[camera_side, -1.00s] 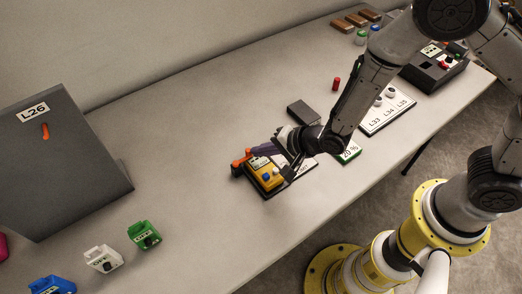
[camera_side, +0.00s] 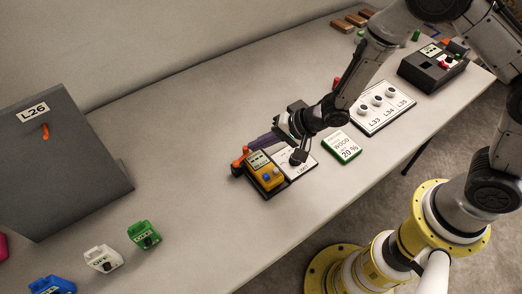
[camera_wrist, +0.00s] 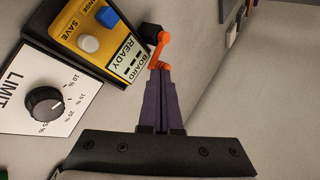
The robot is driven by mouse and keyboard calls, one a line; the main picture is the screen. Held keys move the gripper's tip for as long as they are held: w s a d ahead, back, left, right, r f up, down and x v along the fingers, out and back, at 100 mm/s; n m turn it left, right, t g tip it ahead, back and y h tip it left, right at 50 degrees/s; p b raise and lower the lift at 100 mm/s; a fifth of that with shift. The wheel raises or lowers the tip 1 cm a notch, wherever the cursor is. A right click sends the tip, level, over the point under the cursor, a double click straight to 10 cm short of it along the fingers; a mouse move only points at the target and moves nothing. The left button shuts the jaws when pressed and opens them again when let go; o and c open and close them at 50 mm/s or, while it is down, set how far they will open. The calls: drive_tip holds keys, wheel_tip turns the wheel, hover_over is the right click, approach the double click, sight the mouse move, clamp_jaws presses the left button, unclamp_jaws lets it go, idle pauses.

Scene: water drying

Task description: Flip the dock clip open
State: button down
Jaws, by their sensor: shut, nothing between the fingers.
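The dock's orange clip (camera_wrist: 162,42) is at the end of the yellow meter (camera_wrist: 92,38), beside a dark block, in the wrist view. In the side view the clip (camera_side: 239,161) is at the left end of the dock, next to the yellow meter (camera_side: 266,178). My gripper (camera_wrist: 161,71) has its purple fingers shut together, with nothing between them. Its tips are at the near end of the clip and seem to touch it, but contact is not certain. In the side view my gripper (camera_side: 249,151) reaches in from the upper right, behind the meter.
A white LIMIT panel with a black knob (camera_wrist: 44,103) sits beside the meter. The table left of the dock is clear up to the green block (camera_side: 144,235).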

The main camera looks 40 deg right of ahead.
drive_tip(key=w+n+g+y, duration=0.1)
drive_tip(key=w+n+g, duration=0.1)
drive_tip(key=n, duration=0.1)
drive_tip(key=shift+w+d+n+y, duration=0.1)
drive_tip(key=shift+w+n+y, duration=0.05)
drive_tip(key=shift+n+y, duration=0.2)
drive_tip(key=w+n+g, duration=0.1)
drive_tip(key=n, duration=0.1)
drive_tip(key=w+a+n+g+y, duration=0.1)
drive_tip(key=n+g, duration=0.1)
drive_tip(key=shift+w+g, duration=0.1)
drive_tip(key=shift+g, duration=0.2)
drive_tip(key=n+g, duration=0.1)
drive_tip(key=w+a+n+g, duration=0.1)
drive_tip(key=n, duration=0.1)
drive_tip(key=shift+w+n+g, duration=0.15)
drive_tip(key=shift+n+g, duration=0.1)
drive_tip(key=shift+g, duration=0.15)
drive_tip(key=shift+a, duration=0.15)
drive_tip(key=shift+s+a, duration=0.35)
drive_tip(key=shift+s, duration=0.35)
